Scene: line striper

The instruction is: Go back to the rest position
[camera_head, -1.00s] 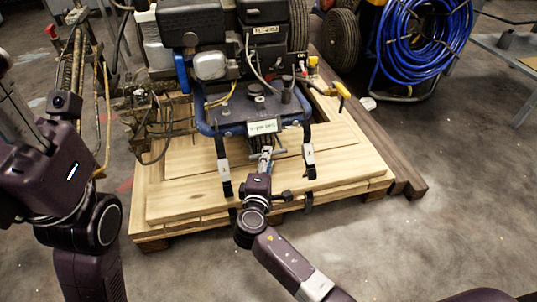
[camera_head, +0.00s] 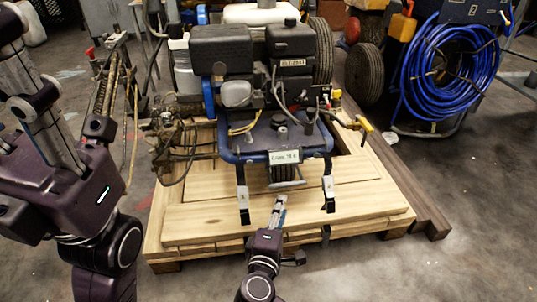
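My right gripper (camera_head: 281,205) reaches up from the bottom middle over the front of the wooden pallet. Its fingers look narrow from this angle, and I cannot tell whether they are open or shut. No object shows in it. It points toward the line striper (camera_head: 250,60), just below the striper's front plate (camera_head: 285,157), with a visible gap between them. My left gripper (camera_head: 35,110) is raised close to the camera at the left edge. Its tips are not clearly shown, so its opening cannot be told.
The striper stands on a wooden pallet (camera_head: 205,218) with black straps (camera_head: 243,205) hanging at its front. Dark beams (camera_head: 425,200) lie along the pallet's right side. A blue hose coil (camera_head: 445,75) stands at the right back. The concrete floor at the lower right is clear.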

